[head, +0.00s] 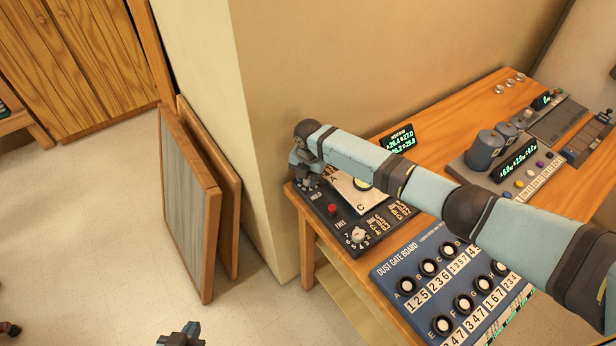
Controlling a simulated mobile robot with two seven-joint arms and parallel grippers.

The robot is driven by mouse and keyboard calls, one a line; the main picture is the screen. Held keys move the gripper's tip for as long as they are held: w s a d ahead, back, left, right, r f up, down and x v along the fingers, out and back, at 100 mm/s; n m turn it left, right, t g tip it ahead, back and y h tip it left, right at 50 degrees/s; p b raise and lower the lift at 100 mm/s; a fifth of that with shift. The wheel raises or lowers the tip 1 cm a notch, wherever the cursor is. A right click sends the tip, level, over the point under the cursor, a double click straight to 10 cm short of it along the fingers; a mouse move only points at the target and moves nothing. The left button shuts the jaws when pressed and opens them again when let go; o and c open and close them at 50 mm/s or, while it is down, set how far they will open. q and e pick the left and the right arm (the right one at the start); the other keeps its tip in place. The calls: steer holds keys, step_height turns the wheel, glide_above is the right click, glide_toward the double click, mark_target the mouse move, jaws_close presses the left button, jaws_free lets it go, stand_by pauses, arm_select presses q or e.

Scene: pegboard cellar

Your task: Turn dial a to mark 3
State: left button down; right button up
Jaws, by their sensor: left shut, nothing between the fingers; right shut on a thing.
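A black panel (378,233) lies at the table's near left corner. It carries a white numbered dial (357,234), a red button (332,209) between the words HOLD and FREE, and a white plate (357,197) lettered A and C. My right gripper (307,183) points down at the panel's left end, by HOLD. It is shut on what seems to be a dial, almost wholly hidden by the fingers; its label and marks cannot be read. My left gripper (180,336) is shut and empty, low over the floor at the bottom edge, away from the table.
A blue dust gate board (418,268) with several lettered black knobs lies at the table's front. A small display (397,139) stands behind the black panel. A grey console (520,155) stands farther right. Boards (190,200) lean by the wall. My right arm crosses above the table.

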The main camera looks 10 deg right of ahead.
mark_target(309, 178)
stand_by(0.3)
steer(key=o, duration=0.9)
steer(key=shift+r, duration=0.1)
step_height(309, 178, up, 14)
steer(key=shift+s+d+f+b, duration=0.1)
steer(key=shift+f+b, duration=0.05)
steer(key=shift+b, duration=0.55)
